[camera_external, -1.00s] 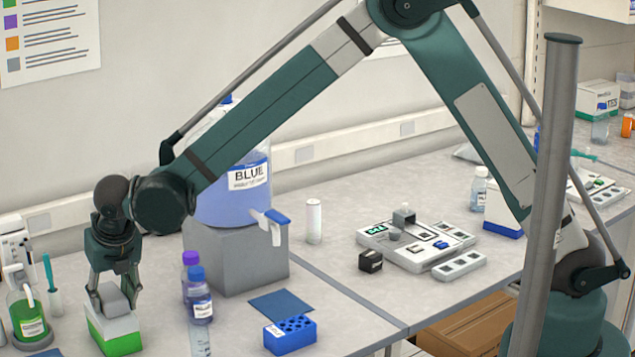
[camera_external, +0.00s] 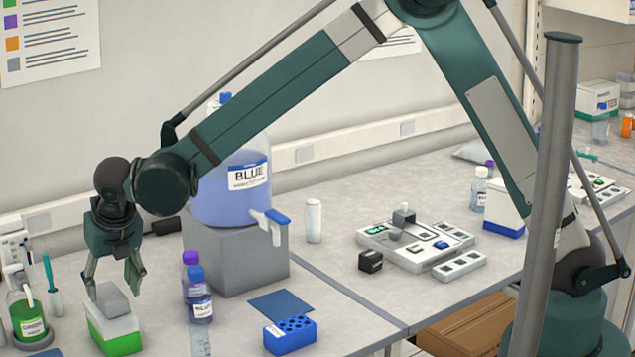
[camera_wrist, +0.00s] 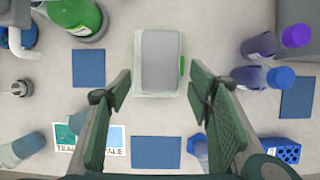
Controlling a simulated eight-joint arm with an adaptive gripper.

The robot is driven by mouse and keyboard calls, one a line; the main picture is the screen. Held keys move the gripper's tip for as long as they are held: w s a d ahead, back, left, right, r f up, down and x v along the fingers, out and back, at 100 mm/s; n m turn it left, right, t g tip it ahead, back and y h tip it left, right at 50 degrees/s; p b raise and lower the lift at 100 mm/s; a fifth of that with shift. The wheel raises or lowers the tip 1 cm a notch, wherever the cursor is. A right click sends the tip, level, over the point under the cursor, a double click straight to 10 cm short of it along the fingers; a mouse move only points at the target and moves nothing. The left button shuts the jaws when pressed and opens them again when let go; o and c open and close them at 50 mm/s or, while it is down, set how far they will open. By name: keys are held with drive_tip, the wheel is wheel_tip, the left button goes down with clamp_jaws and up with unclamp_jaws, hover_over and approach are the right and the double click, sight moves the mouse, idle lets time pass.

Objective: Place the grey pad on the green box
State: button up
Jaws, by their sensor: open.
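The grey pad (camera_external: 112,299) lies on top of the green box (camera_external: 116,341), which has a white upper part and a green lower part. In the wrist view the pad (camera_wrist: 161,61) covers most of the box top, with a strip of the box (camera_wrist: 155,93) showing at its edge. My gripper (camera_external: 114,288) is open and empty, just above the pad, with its fingers apart on either side. In the wrist view the open fingers (camera_wrist: 160,86) stand clear of the pad.
A green bottle (camera_external: 28,318) stands left of the box. Purple-capped and blue-capped bottles (camera_external: 200,309) stand to its right. A large blue container (camera_external: 232,200) sits on a grey block (camera_external: 240,262) behind them. A blue tube rack (camera_external: 290,336) is further right.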

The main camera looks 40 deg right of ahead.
drive_tip(key=v, duration=0.8)
drive_tip(key=shift+d+r, duration=0.1)
idle(0.8)
drive_tip(key=d+r+m, duration=0.4)
drive_tip(key=d+m, duration=0.1)
drive_tip(key=d, duration=0.7)
drive_tip(key=d+r+m, duration=0.5)
drive_tip(key=d, duration=0.7)
drive_tip(key=d+r+m, duration=0.4)
drive_tip(key=d+m, duration=0.1)
drive_tip(key=d, duration=0.8)
drive_tip(key=s+d+m+t, duration=0.1)
drive_tip(key=s+d+m, duration=0.4)
drive_tip(key=d, duration=0.4)
drive_tip(key=s+d+m, duration=0.5)
drive_tip(key=d, duration=0.3)
drive_tip(key=s+d+f+m+t, duration=0.1)
drive_tip(key=s+d+f+m, duration=0.2)
drive_tip(key=s+d+m, duration=0.8)
drive_tip(key=shift+s+d+f+t, duration=0.3)
drive_tip(key=shift+d+f+t, duration=0.1)
drive_tip(key=shift+d, duration=0.2)
